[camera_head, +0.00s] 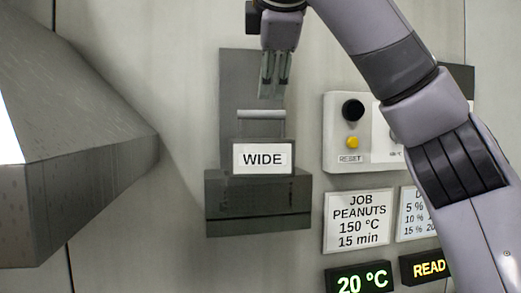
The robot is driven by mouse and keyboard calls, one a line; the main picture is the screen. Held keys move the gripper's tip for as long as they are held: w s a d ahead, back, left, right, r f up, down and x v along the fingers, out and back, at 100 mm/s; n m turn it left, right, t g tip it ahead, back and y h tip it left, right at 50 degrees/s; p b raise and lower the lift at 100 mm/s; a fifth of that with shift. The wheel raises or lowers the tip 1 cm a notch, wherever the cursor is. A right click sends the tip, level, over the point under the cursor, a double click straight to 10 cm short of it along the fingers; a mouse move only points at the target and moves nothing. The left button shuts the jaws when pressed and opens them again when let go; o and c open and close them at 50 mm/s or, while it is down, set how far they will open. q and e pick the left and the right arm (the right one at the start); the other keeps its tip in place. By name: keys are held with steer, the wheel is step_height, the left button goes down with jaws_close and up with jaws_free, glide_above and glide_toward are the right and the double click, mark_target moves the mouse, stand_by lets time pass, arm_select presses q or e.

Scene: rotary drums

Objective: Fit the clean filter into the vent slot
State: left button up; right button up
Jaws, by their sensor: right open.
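A dark grey piece with a white "WIDE" label (262,158) and a light bar handle (261,115) on top stands at the dark wall housing (258,205). It looks like the filter in the vent slot, but I cannot tell how deep it sits or whether it is clean. A flat dark plate (235,75) rises behind it. My right gripper (274,92) points down above the handle, slightly to its right. Its fingers are open and empty, and appear apart from the handle. My left gripper is not in view.
A control box with a black knob (352,109) and yellow reset button (352,142) is at right, partly behind my right arm. Below it are a job card (357,222) and lit displays (362,279). A large grey metal hood (75,150) juts in at left.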

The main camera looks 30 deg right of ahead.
mark_target(264, 111)
steer(key=p+x, duration=0.2)
steer(key=x, duration=0.4)
steer(key=shift+d+r, duration=0.1)
steer(key=shift+p+x, duration=0.45)
steer(key=shift+x, duration=0.35)
steer(key=p+x, duration=0.1)
steer(key=x, duration=0.1)
steer(key=p+x, duration=0.2)
steer(key=shift+w+a, duration=0.15)
steer(key=shift+a, duration=0.1)
steer(key=shift+w+d+f, duration=0.2)
steer(key=shift+w+f, duration=0.2)
steer(key=shift+s+a, duration=0.1)
steer(key=shift+s, duration=0.05)
steer(key=shift+c, duration=1.2)
jaws_close()
steer(key=shift+r, duration=0.1)
